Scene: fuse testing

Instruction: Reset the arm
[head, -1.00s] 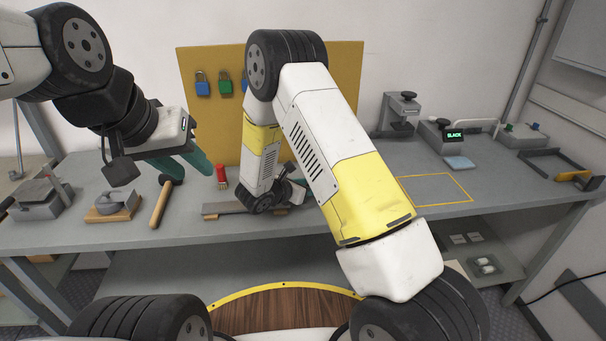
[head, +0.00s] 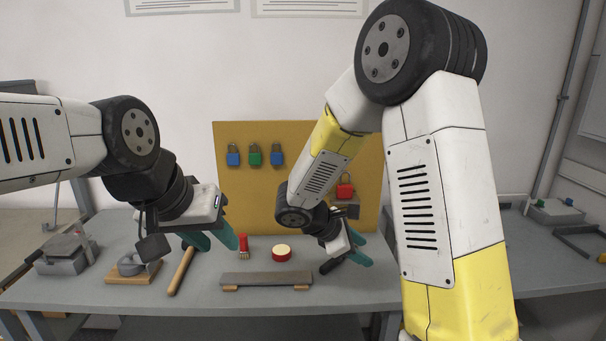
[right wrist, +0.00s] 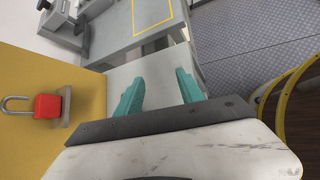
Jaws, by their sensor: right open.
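My right arm comes down from the upper right in the head view. Its gripper (head: 358,250) has teal fingers and is over the bench, in front of the yellow board's right side. In the right wrist view its two fingers (right wrist: 160,94) are apart with nothing between them. My left gripper (head: 212,240) hangs over the bench at the left, above the mallet's far end. Its teal fingers are apart and I see nothing held between them.
The yellow board (head: 291,190) carries blue and green padlocks and a red padlock (head: 344,190).

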